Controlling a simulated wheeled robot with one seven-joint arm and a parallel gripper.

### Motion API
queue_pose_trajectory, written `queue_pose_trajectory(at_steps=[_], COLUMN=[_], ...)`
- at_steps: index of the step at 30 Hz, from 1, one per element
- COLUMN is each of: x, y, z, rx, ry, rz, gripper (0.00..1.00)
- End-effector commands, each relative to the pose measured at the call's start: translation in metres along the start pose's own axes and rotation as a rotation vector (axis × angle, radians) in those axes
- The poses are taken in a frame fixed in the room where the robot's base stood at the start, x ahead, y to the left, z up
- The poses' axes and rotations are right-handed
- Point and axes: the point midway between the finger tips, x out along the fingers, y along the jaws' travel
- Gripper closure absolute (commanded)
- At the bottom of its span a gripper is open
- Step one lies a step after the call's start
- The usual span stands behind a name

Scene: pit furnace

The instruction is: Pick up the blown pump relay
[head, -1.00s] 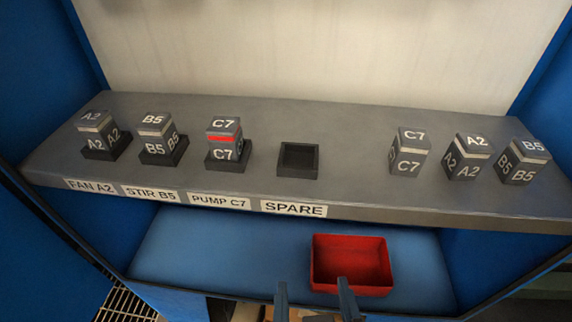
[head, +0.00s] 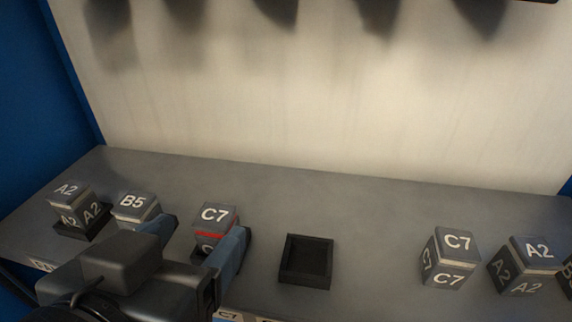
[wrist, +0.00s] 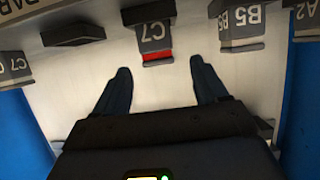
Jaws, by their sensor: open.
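The blown pump relay (head: 214,218) is a grey block marked C7 with a red band, seated in the pump socket on the shelf. It also shows in the wrist view (wrist: 155,37), at the top centre, ahead of the fingers and between their lines. My gripper (head: 196,240) is open and empty, in front of the relay in the head view. The right finger overlaps the relay's lower right side in that view, and the wrist view (wrist: 160,78) shows the fingertips apart from it. The relay's lower part and most of its socket are hidden.
Relay A2 (head: 70,203) and relay B5 (head: 134,206) sit in sockets to the left. The empty spare socket (head: 306,262) is to the right. Loose relays C7 (head: 451,257) and A2 (head: 525,265) stand on the grey shelf (head: 375,245) further right, with another at the edge.

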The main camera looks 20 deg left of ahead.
Motion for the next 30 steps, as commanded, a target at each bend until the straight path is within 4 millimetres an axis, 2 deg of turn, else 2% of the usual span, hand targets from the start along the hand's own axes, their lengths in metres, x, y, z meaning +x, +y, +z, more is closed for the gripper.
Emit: queue_pose_trajectory(at_steps=[12,21,30], x=[0.051,0.055,0.055], y=[0.002,0.002,0.002], z=[0.001,0.001,0.001], rx=[-0.002,-0.001,-0.002], ry=[-0.001,0.0,-0.001], rz=[0.0,-0.002,-0.002], gripper=[0.28,0.28,0.56])
